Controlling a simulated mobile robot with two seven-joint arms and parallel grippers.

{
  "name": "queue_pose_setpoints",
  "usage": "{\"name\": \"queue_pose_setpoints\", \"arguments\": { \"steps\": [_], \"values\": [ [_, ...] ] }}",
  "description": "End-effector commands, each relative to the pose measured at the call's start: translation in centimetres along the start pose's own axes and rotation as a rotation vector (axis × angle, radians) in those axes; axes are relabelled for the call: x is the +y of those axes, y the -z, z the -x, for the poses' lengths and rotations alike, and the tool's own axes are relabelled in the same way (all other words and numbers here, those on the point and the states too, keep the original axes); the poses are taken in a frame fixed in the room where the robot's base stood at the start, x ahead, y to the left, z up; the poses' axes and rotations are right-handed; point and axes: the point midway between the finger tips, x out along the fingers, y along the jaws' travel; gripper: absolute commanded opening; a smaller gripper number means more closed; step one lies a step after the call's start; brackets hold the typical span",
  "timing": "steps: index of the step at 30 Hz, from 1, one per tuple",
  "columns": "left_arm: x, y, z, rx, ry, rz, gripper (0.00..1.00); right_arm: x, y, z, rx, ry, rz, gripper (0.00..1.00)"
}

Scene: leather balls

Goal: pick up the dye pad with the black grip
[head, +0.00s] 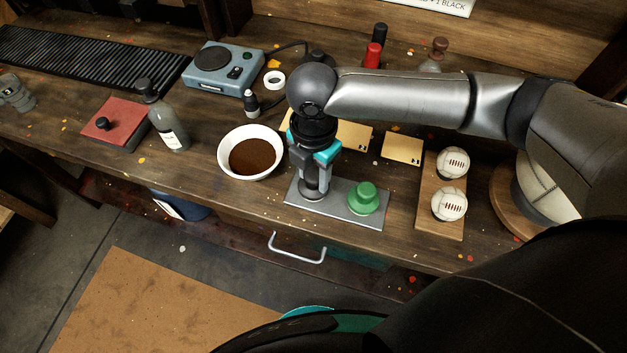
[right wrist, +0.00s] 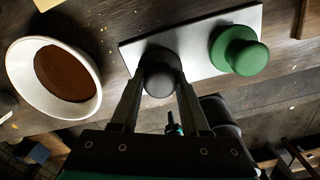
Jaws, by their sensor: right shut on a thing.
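The dye pad with the black grip (right wrist: 160,72) stands at the left end of a grey metal tray (head: 340,208). My right gripper (head: 312,183) reaches down over it from above, and its fingers are shut on the black grip. In the right wrist view, the grip sits between the two fingertips (right wrist: 158,88). In the head view the gripper hides most of this pad. A green dye pad with a green knob (head: 364,197) stands on the same tray, just right of my gripper and apart from it. My left gripper is not in view.
A white bowl of brown powder (head: 225,160) stands left of the tray. Two white balls rest on a wooden board (head: 428,218) at the right. The bench's front edge lies close below the tray.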

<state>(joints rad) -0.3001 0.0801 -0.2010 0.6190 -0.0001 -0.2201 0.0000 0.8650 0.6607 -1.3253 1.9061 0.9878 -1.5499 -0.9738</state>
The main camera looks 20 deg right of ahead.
Motion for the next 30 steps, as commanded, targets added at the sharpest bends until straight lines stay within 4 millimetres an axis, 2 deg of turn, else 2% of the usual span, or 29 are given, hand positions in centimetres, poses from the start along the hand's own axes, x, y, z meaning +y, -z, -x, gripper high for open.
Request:
{"name": "queue_pose_setpoints", "arguments": {
  "steps": [11, 16, 20, 30],
  "values": [
    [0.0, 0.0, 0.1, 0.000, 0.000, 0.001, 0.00, 0.0, 0.0, 0.2, 0.000, -0.001, 0.000, 0.00],
    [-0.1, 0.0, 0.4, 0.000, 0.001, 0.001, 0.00, 0.1, -0.1, 1.6, -0.001, -0.003, 0.000, 0.00],
    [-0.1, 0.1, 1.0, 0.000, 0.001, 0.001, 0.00, 0.1, -0.1, 4.1, -0.001, -0.005, 0.001, 0.00],
    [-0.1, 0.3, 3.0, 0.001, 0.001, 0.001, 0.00, 0.2, -0.1, 13.8, -0.002, -0.007, 0.001, 0.00]
  ]
}}
